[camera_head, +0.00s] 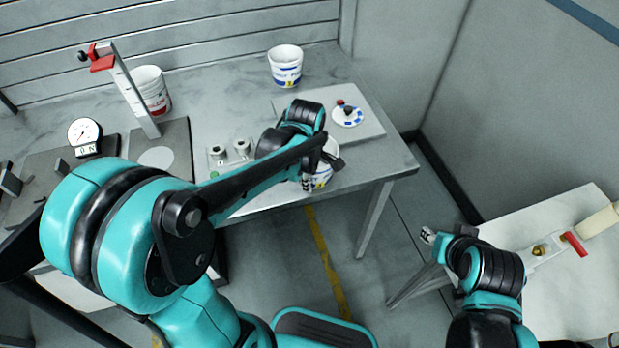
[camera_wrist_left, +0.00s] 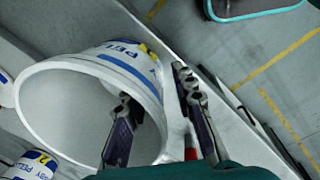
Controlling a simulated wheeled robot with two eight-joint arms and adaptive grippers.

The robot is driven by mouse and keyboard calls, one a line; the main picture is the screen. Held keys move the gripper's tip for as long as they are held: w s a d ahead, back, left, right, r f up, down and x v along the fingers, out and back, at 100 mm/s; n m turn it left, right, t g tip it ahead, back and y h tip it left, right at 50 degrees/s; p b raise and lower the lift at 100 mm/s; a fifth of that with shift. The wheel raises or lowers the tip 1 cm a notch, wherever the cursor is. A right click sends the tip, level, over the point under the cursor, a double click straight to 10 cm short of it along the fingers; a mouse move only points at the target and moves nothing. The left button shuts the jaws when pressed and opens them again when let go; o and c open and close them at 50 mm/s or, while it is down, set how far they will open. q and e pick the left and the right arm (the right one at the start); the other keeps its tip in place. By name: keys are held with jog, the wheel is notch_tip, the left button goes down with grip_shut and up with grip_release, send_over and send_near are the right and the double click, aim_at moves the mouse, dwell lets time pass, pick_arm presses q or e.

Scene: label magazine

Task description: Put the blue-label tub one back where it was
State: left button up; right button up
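A white tub with a blue label and a yellow mark (camera_head: 322,180) is at the table's front edge, partly hidden by my left gripper (camera_head: 330,158). In the left wrist view this tub (camera_wrist_left: 75,68) shows its open mouth. One finger of my left gripper (camera_wrist_left: 158,112) is inside the mouth and the other outside, with the wall between them and visible gaps. Another white tub with a blue label (camera_head: 286,68) stands upright at the back of the table. My right gripper (camera_head: 428,236) is small in the head view, away from the tubs; its opening is unclear.
A red-label tub (camera_head: 150,90) stands behind a post with a red clamp (camera_head: 130,92). A grey board (camera_head: 370,128) carries a round labelled disc (camera_head: 348,116). A dial gauge (camera_head: 85,134) is at left. A second table (camera_head: 565,285) is at right.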

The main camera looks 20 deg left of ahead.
pick_arm(q)
jog(key=shift+r, duration=0.15)
jog(key=shift+r+p, duration=0.3)
jog(key=shift+r, duration=0.05)
notch_tip(320, 180, up, 11)
jog(key=s+p, duration=0.1)
jog(key=p, duration=0.3)
jog(key=s+a+m+t, duration=0.3)
jog(key=s+m+t, duration=0.3)
jog(key=m, duration=1.1)
jog(key=s, duration=0.4)
jog(key=shift+s+m, duration=0.25)
jog(key=shift+m, duration=0.05)
jog(key=shift+f, duration=0.1)
notch_tip(320, 180, down, 3)
jog(key=b, duration=0.3)
